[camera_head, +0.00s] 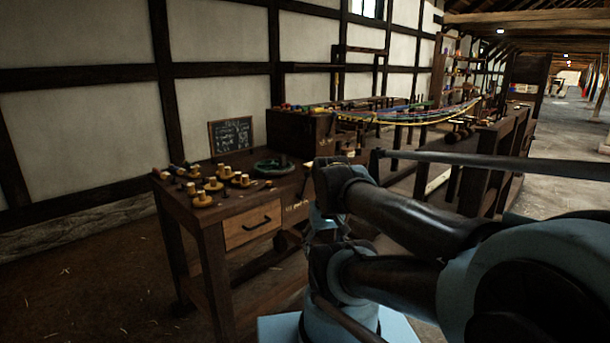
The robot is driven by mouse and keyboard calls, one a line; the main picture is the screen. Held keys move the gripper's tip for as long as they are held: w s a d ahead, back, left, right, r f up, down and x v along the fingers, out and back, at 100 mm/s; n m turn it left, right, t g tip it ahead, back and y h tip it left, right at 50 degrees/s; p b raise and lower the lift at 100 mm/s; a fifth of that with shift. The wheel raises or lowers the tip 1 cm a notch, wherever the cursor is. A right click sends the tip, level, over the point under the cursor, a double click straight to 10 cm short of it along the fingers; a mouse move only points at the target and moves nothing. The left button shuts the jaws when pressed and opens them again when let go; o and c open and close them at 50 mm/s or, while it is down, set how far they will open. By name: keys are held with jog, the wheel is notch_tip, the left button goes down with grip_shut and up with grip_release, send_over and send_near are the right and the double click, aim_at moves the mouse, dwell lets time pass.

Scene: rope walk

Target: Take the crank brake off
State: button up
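I cannot make out the crank brake or a crank for certain. A dark wooden cabinet-like stand (298,132) is behind the near bench, at the near end of stretched coloured strands (425,118). My arm fills the lower right and covers part of the stand's right side and what lies below it. My gripper cannot be picked out; the arm's links hide the area where the arm leads.
A wooden bench (252,224) with a drawer carries several pale spools (203,200) and a dark green round dish (274,166). A chalkboard (231,137) stands behind it by the wall. Dark wooden frames (492,160) stand right of centre. Floor at far right (570,135) is open.

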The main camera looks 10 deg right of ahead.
jog(key=shift+w+f, duration=0.2)
jog(key=shift+w, duration=0.2)
